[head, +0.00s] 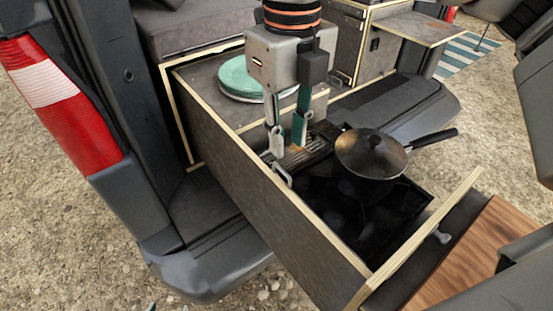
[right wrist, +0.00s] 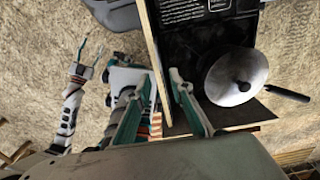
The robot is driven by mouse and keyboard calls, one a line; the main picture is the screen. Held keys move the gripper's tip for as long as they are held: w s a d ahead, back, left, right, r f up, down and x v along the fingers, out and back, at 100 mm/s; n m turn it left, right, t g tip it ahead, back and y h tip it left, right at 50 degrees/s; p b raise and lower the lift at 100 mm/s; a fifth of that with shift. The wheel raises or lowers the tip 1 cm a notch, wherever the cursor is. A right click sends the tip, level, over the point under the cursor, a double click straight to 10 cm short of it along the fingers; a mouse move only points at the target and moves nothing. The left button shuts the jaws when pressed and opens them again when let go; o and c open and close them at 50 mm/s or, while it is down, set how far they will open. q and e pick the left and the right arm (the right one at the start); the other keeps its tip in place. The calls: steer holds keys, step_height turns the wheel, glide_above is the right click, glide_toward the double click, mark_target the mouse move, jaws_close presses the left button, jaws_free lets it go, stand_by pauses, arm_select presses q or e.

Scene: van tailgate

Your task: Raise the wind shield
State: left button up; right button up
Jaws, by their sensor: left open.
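My right gripper (head: 288,146) points down over the back of the stove (head: 335,205) in the pulled-out drawer. A dark slatted strip (head: 312,156) lies flat below the fingertips at the stove's back edge and looks like the lowered wind shield. I cannot tell whether the fingers touch it. A small silver bracket (head: 282,174) is beside it at the drawer wall. My left gripper (right wrist: 87,50) is open and empty over the gravel, left of the drawer.
A lidded pan (head: 372,154) stands on the stove, its handle pointing right. Teal plates (head: 240,78) lie on the counter behind. The drawer's left wall (head: 270,205) and front board (head: 425,240) enclose the stove. Open gravel (head: 75,225) lies at left.

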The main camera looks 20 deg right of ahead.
step_height(320, 180, down, 7)
stand_by(0.3)
jaws_close()
